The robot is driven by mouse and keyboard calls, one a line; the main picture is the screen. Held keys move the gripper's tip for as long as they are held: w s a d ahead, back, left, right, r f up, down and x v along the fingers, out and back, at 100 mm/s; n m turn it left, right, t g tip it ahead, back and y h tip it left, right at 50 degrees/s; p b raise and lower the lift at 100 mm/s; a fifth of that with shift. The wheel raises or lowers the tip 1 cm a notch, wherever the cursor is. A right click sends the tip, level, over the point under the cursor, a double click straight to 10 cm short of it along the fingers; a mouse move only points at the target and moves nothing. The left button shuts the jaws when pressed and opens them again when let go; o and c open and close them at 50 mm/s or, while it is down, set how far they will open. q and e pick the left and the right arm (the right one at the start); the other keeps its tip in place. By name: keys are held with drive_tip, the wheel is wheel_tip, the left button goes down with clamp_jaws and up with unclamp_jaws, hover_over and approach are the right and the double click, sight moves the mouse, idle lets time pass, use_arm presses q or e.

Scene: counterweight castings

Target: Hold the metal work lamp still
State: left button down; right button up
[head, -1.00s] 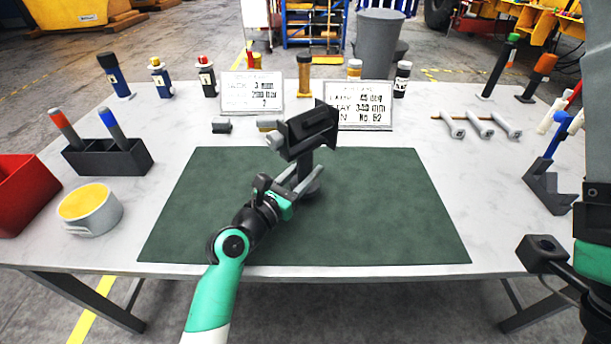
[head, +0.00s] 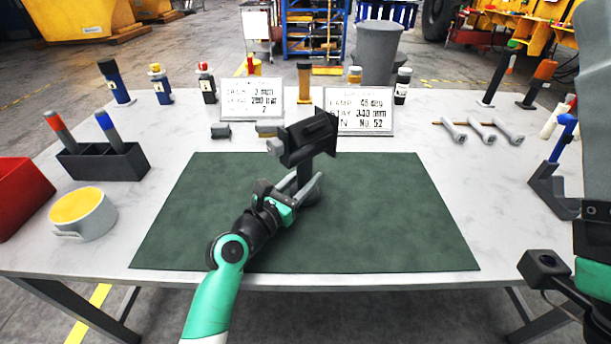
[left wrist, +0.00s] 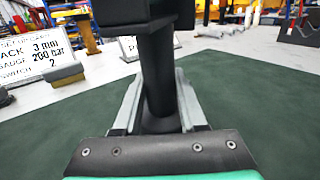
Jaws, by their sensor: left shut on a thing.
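The metal work lamp (head: 309,138) stands on the green mat (head: 390,215), with a dark box-shaped head on a dark post. Its post also shows in the left wrist view (left wrist: 158,75), upright between my fingers. My left gripper (head: 303,186) comes in from the front left and is shut on the post, below the head. The lamp's foot is partly hidden by the fingers. Part of my right arm shows at the right edge, but its gripper fingers are not seen.
Two sign cards (head: 252,99) stand behind the mat, with bottles behind them. A black holder (head: 104,163) with two markers and a round tin (head: 84,214) are at the left. Several wrenches (head: 482,132) lie at the back right. The mat's right half is clear.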

use_arm(q)
drive_tip(key=shift+f, duration=0.15)
drive_tip(key=shift+f, duration=0.6)
idle(2.5)
drive_tip(key=c, duration=1.1)
unclamp_jaws()
drive_tip(key=shift+f, duration=0.15)
drive_tip(key=c, duration=0.5)
drive_tip(key=shift+r, duration=0.2)
drive_tip(key=shift+r+p, duration=0.25)
drive_tip(key=shift+p, duration=0.05)
